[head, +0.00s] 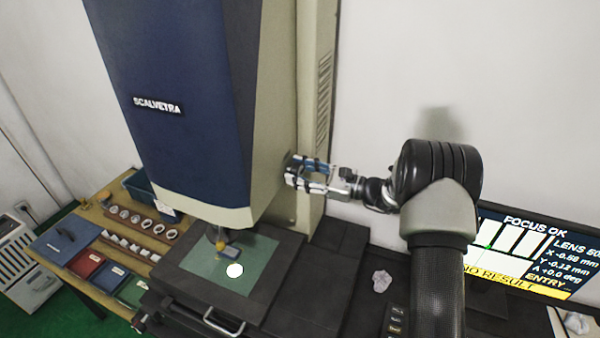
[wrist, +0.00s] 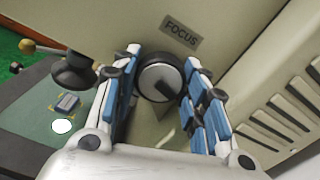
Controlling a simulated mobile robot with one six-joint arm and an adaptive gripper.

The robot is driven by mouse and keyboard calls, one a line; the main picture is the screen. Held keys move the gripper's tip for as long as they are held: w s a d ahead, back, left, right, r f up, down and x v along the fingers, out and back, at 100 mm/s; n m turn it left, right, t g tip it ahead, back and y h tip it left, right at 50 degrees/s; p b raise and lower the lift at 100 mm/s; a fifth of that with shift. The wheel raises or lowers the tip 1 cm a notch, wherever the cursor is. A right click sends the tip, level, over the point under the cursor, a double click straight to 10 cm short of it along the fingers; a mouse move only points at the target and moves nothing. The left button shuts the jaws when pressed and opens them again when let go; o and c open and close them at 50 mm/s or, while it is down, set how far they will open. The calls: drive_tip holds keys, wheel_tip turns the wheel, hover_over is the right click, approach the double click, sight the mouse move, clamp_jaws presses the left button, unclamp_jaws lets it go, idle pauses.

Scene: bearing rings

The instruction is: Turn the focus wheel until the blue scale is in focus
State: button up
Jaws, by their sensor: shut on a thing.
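The focus wheel (wrist: 160,82) is a round grey knob with a dark pointer mark, on the machine's side under a FOCUS label (wrist: 181,35). My gripper (head: 297,171) is at the machine's right side, with its blue-padded fingers on both sides of the wheel, shut on it. The fingers also show in the wrist view (wrist: 160,85); in the head view they hide the wheel. The monitor (head: 525,250) reads FOCUS OK and shows sharp-edged white bars on dark. A yellow band reads NO RESULT. I cannot tell which thing is the blue scale.
The blue and cream machine (head: 195,90) stands over a dark stage with a green plate (head: 258,262). A small blue-grey block (head: 229,251) and a white disc (head: 235,270) lie on the plate. A wooden table (head: 105,222) at left holds rings and coloured trays.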

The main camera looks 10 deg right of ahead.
drive_tip(key=o, duration=1.1)
drive_tip(key=shift+d, duration=0.1)
drive_tip(key=v, duration=1.2)
